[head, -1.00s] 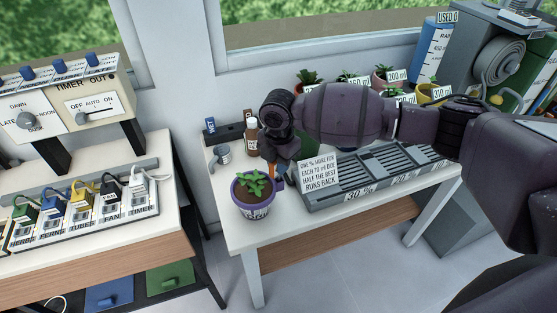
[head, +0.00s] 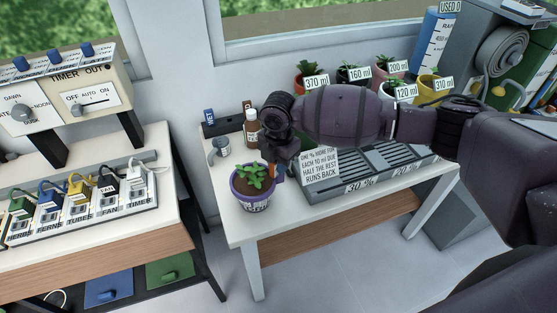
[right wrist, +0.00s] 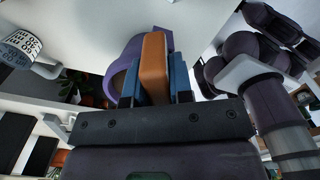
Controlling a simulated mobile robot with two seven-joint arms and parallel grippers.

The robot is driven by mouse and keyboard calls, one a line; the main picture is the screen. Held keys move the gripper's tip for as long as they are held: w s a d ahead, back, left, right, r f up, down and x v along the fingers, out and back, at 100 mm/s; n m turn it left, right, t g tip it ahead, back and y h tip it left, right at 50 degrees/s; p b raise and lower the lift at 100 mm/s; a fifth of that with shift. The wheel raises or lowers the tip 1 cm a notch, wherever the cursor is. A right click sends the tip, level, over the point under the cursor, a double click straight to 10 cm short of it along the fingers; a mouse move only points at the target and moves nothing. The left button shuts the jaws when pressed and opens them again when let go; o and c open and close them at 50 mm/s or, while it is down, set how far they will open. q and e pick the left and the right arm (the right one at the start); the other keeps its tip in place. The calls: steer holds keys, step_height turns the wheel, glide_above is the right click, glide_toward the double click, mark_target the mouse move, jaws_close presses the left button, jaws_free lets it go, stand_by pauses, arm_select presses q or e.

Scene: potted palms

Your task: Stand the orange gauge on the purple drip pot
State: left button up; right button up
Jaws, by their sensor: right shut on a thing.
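The purple drip pot (head: 250,201) stands near the front left corner of the white table, with a leafy green plant in it. My right gripper (head: 278,174) is just right of the pot's rim and points down. It is shut on the orange gauge (head: 272,170), mostly hidden by the gripper in the head view. In the right wrist view the orange gauge (right wrist: 154,66) sits between the blue fingers (right wrist: 155,82), with the purple pot (right wrist: 128,58) right behind it. I cannot tell whether gauge and pot touch. My left gripper is not in view.
A grey slatted tray (head: 375,170) with a sign (head: 319,166) lies right of the gripper. Several labelled pots line the back. A timer bench (head: 150,215) is at left, across a gap.

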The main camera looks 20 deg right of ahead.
steer(key=o, duration=1.3)
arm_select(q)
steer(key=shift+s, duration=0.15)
arm_select(e)
steer(key=shift+r, duration=0.1)
steer(key=shift+r+p, duration=1.25)
steer(key=shift+r, duration=0.6)
steer(key=shift+r+p, duration=1.65)
steer(key=shift+r, duration=0.5)
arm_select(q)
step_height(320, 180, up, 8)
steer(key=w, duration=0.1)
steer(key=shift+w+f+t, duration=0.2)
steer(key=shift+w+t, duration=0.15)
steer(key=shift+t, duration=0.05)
arm_select(e)
steer(key=shift+f, duration=0.1)
